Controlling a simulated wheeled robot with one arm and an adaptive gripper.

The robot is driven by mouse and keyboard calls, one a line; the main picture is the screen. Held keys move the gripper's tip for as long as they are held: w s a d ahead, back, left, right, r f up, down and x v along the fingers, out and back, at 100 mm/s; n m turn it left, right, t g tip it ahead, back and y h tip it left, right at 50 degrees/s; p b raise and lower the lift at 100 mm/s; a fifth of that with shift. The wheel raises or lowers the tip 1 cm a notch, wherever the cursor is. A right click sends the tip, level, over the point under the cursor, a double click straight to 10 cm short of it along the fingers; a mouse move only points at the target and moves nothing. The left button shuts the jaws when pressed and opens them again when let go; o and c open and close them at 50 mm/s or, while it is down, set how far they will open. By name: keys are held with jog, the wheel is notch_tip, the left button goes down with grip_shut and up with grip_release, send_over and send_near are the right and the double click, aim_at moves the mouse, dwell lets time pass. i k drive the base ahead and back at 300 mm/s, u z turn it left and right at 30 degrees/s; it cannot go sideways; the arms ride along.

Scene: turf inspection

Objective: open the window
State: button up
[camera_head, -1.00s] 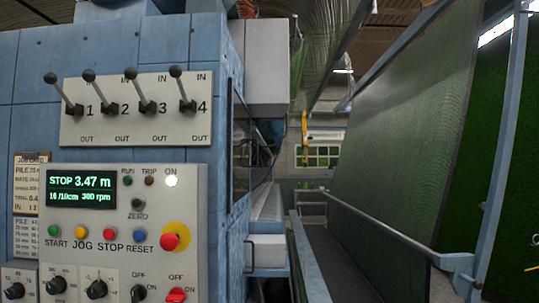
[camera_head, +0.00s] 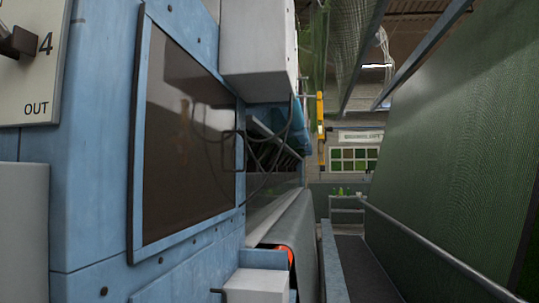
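A framed dark window (camera_head: 188,125) is set in the side of the blue machine (camera_head: 88,190) at the left of the head view. Its pane is brownish and reflective, inside a blue frame. It sits flush in its frame and looks shut. A dark, handle-like loop (camera_head: 233,150) shows at the right edge of the frame, with dark cables beside it. My gripper is not in view.
A grey box (camera_head: 258,285) juts out low by the machine, and a white box (camera_head: 258,45) hangs above. A narrow dark walkway (camera_head: 365,270) runs ahead, between a blue rail and a grey handrail (camera_head: 430,250). A large green turf sheet (camera_head: 455,140) slants along the right.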

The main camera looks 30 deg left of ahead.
aim_at(189, 153)
jog(key=i, duration=1.1)
jog(key=u, duration=1.85)
